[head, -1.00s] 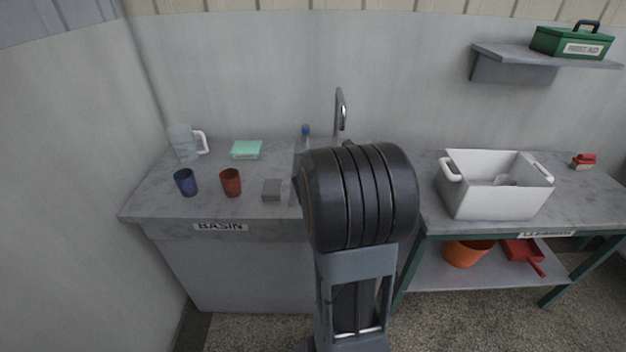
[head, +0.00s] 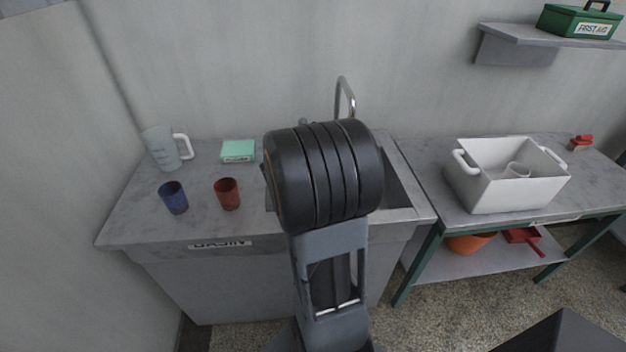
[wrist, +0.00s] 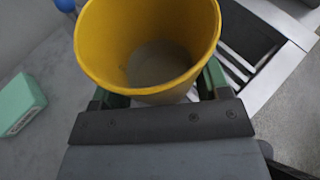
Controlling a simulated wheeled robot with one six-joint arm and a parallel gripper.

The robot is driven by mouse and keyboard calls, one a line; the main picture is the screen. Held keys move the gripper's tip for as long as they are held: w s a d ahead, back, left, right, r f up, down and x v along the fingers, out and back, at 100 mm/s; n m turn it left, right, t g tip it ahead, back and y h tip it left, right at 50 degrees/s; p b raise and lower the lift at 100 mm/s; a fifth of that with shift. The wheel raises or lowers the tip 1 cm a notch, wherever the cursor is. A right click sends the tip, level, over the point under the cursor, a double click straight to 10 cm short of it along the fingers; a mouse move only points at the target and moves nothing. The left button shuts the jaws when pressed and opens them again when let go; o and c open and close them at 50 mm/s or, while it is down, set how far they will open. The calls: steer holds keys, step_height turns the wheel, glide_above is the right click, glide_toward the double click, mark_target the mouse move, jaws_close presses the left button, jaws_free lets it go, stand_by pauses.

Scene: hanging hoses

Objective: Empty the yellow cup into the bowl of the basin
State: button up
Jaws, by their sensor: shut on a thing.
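In the wrist view the yellow cup (wrist: 150,75) fills the top middle, with its open mouth towards the camera. Something greyish shows at its bottom; I cannot tell what it is. My gripper (wrist: 155,95), with green fingers on either side of the cup, is shut on it. The bowl of the basin (wrist: 255,45) shows at the right of the cup, partly hidden by it. In the head view the basin's bowl (head: 400,190) is mostly behind my arm, and my arm hides the gripper and the yellow cup.
A blue cup (head: 173,197), a red cup (head: 227,194), a clear jug (head: 161,149) and a mint-green box (head: 238,151) stand on the counter's left. A tap (head: 345,97) rises behind my arm. A white tub (head: 505,177) stands on the right-hand table.

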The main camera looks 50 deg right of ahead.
steer(key=shift+s+d+f+b, duration=0.25)
steer(key=shift+s+f+b, duration=0.7)
steer(key=shift+f, duration=0.1)
step_height(320, 180, down, 6)
steer(key=b, duration=0.5)
steer(key=shift+w+f+b, duration=0.15)
steer(key=shift+f+b, duration=0.05)
steer(key=shift+b, duration=0.2)
steer(key=shift+r+g+p, duration=0.3)
steer(key=shift+p, duration=0.9)
steer(key=s+n+g+p, duration=0.1)
steer(key=p, duration=0.4)
steer(key=s+r+n+g+y+p, duration=0.1)
steer(key=p, duration=0.3)
steer(key=shift+a+r+n+p, duration=0.15)
steer(key=shift+n+p, duration=0.15)
steer(key=shift+p, duration=0.1)
steer(key=g+p, duration=0.1)
steer(key=p, duration=0.1)
steer(key=n+p, duration=0.1)
steer(key=p, duration=0.2)
steer(key=shift+s+r+g+y, duration=0.2)
steer(key=shift+g+y, duration=0.1)
steer(key=shift+g, duration=0.1)
